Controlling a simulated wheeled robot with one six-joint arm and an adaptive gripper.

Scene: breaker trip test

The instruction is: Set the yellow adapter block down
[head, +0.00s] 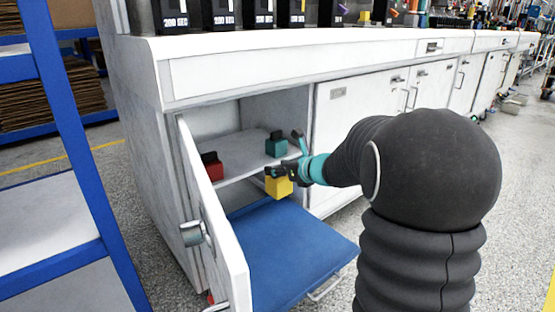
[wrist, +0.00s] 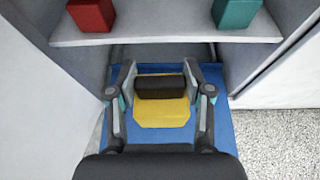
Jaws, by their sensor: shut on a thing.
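The yellow adapter block (head: 279,186) has a dark top part and is held in my gripper (head: 290,172) in front of the open cabinet. In the wrist view the yellow block (wrist: 163,112) sits between the two fingers of my gripper (wrist: 160,85), which are shut on its dark part. Below it is a blue surface (head: 290,245), like a pulled-out tray or mat, in the lower cabinet. The block appears to be above this surface; the gap is hard to judge.
A red block (head: 212,168) and a teal block (head: 276,146) stand on the cabinet shelf (head: 240,168). The open cabinet door (head: 210,210) is on the left. A blue rack (head: 75,150) stands further left. The blue surface looks mostly clear.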

